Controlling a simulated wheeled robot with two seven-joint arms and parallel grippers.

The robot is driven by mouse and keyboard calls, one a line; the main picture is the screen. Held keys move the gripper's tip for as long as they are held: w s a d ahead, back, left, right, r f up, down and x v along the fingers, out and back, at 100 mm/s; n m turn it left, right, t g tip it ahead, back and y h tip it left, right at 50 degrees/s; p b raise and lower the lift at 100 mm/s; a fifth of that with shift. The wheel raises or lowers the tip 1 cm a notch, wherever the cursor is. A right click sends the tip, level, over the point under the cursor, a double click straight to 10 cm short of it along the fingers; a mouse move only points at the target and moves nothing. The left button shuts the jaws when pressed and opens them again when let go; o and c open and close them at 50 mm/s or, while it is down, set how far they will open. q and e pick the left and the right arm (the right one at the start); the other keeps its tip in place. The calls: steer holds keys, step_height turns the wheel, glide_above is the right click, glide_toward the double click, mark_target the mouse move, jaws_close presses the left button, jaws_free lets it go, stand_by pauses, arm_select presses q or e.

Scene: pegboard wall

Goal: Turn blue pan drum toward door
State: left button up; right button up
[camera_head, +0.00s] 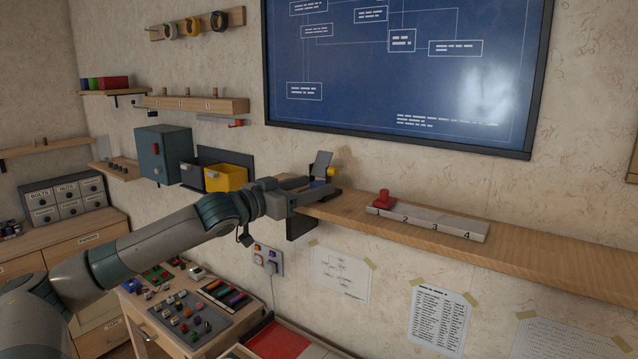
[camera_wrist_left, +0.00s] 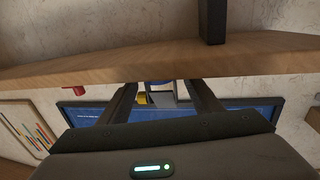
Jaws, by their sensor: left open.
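A small device stands at the left end of the wooden wall shelf (camera_head: 540,242). It has a tilted grey plate (camera_head: 321,162), a yellow knob (camera_head: 331,173) and a blue part low down, mostly hidden by my gripper; this looks like the blue pan drum (camera_head: 316,183). My left gripper (camera_head: 322,186) reaches it from the left, open, with its fingers on either side of the blue part. In the left wrist view the blue drum (camera_wrist_left: 156,82) shows between the two fingers (camera_wrist_left: 163,90), with the yellow knob beside it. Contact cannot be told. I cannot identify a door.
A grey block with numbers (camera_head: 430,222) and a red knob (camera_head: 384,198) lie further right on the shelf. A blue board (camera_head: 390,75) hangs above. A yellow bin (camera_head: 226,177) and a grey cabinet (camera_head: 165,156) are on the wall at left.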

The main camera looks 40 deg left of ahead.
arm_select(q)
steer(key=shift+w+r+p, duration=0.15)
steer(key=shift+w+p, duration=0.4)
steer(key=shift+w, duration=0.2)
steer(key=shift+w+d+p, duration=0.1)
steer(key=shift+w+p, duration=0.25)
steer(key=shift+w, duration=0.3)
steer(key=c, duration=1)
